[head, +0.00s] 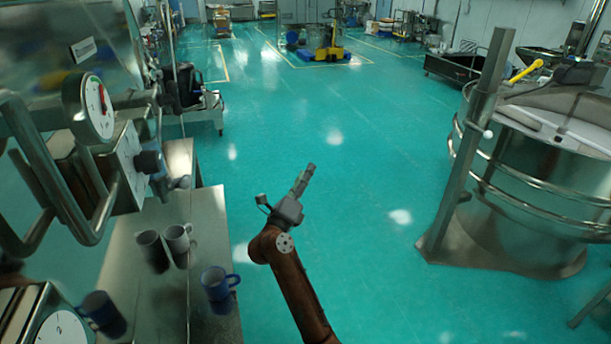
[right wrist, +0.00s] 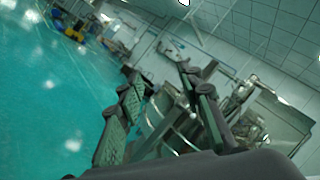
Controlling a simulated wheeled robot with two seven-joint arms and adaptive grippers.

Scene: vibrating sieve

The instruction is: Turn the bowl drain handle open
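A large round steel sieve bowl (head: 545,170) stands at the right in the head view. A yellow handle (head: 527,71) sticks up at its top rim; I cannot tell for sure that it is the drain handle. My right gripper (head: 302,181) is in mid-picture over the green floor, well apart from the bowl and from the yellow handle. In the right wrist view its two fingers (right wrist: 158,72) are spread, with nothing between them. My left gripper is not in view.
A steel table (head: 210,225) at the left bears several mugs (head: 218,284). Steel pipes and a dial gauge (head: 97,108) stand over it. A slanted steel post (head: 470,140) rises in front of the bowl. The floor (head: 370,220) between table and bowl is clear.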

